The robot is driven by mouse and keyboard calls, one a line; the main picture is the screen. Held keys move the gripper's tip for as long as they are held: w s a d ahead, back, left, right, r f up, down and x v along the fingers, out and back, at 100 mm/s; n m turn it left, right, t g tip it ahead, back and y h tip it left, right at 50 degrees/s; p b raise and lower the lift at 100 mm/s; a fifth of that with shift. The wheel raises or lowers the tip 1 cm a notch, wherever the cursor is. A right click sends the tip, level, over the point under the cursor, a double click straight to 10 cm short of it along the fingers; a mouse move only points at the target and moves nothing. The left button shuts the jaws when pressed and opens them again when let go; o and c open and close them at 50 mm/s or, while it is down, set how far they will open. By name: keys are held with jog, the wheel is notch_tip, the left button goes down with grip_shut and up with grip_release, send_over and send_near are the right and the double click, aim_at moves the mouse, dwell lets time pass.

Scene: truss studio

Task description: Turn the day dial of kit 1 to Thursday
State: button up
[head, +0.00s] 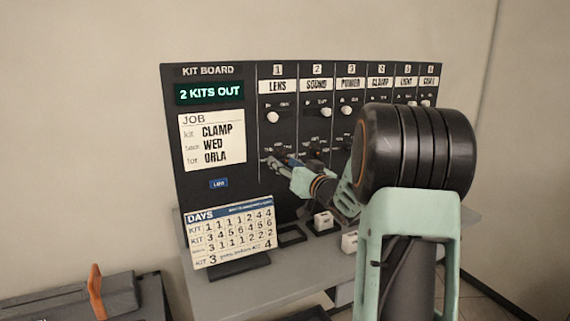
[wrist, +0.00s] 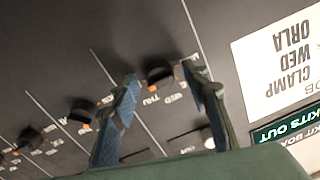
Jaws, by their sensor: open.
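The kit 1 dial (wrist: 158,75) is a dark round knob in the column nearest the job card. In the wrist view, which is upside down, an orange mark shows at its lower edge, near small lettering that seems to read THU, with WED to its right. My gripper (wrist: 163,88) is open, one finger on each side of this dial; I cannot tell whether either finger touches it. In the head view my gripper (head: 275,162) is at the lower part of the LENS column and hides most of the dial.
The kit board (head: 220,150) stands on a grey table (head: 230,290). Its job card (head: 212,139) reads CLAMP, WED, ORLA. A DAYS card (head: 230,232) stands in front. Neighbouring dials (wrist: 82,110) sit close by.

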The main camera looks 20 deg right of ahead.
jog(key=c, duration=1.1)
jog(key=shift+c, duration=0.2)
jog(key=shift+n+b, duration=0.4)
jog(key=shift+b, duration=0.05)
jog(key=n+b, duration=0.2)
jog(key=shift+n, duration=0.4)
jog(key=shift+r+n+b, duration=0.15)
jog(key=shift+n+b, duration=1.85)
jog(key=shift+n, duration=0.5)
jog(key=shift+d, duration=0.1)
jog(key=o, duration=1.1)
